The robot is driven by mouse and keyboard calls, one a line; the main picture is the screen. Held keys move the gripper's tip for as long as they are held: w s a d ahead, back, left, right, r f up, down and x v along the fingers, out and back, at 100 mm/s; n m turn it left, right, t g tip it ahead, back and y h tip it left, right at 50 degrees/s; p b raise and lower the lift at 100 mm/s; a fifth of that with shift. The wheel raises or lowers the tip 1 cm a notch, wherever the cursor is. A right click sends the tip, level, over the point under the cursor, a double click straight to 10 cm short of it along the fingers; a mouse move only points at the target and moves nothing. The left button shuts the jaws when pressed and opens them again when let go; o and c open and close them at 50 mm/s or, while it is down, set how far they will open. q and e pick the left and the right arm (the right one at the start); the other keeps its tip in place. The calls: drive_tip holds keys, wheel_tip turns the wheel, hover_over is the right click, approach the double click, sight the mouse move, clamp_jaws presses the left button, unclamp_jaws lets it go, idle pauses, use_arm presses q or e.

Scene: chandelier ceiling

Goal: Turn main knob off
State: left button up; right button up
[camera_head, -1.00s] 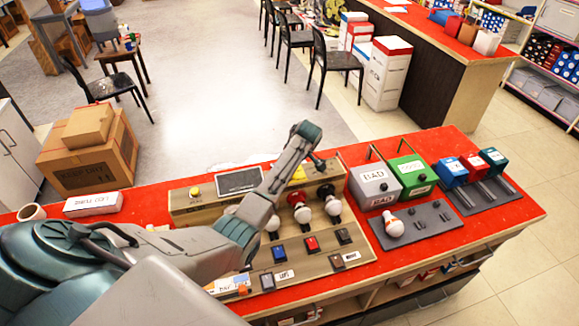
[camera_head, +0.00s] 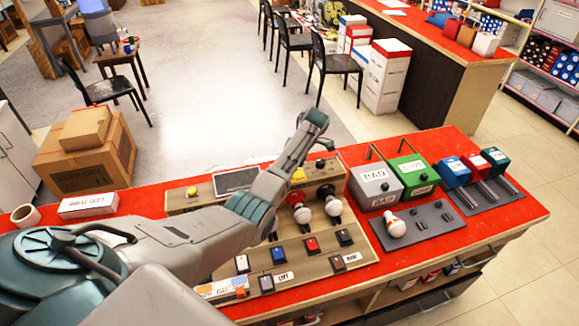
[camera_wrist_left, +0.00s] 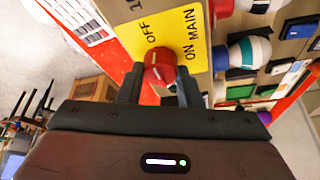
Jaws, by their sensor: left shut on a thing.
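In the left wrist view the main knob (camera_wrist_left: 158,66) is red and sits on a yellow plate (camera_wrist_left: 136,38) lettered OFF and ON MAIN. My left gripper (camera_wrist_left: 159,86) is shut on the knob, with one finger on each side of it. I cannot clearly tell which label the knob points to. In the head view my left arm reaches over the wooden control panel (camera_head: 360,258), with its wrist above the panel's back part. My right gripper is not in view.
Rocker switches line the panel's front. A grey BAD box (camera_head: 376,184) and a green box (camera_head: 414,176) stand to the right. A cardboard box (camera_head: 84,155) is at the left.

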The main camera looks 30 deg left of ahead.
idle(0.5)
use_arm(q)
drive_tip(key=o, duration=1)
drive_tip(key=shift+w+r, duration=0.1)
drive_tip(key=shift+d+r+b, duration=0.15)
drive_tip(key=shift+r+b, duration=0.1)
drive_tip(key=shift+b, duration=0.05)
drive_tip(key=b+v, duration=0.2)
drive_tip(key=v, duration=0.2)
drive_tip(key=shift+w+d+r, duration=0.15)
drive_tip(key=shift+r, duration=0.1)
drive_tip(key=shift+p+v, duration=1.05)
drive_tip(key=shift+v, duration=1.75)
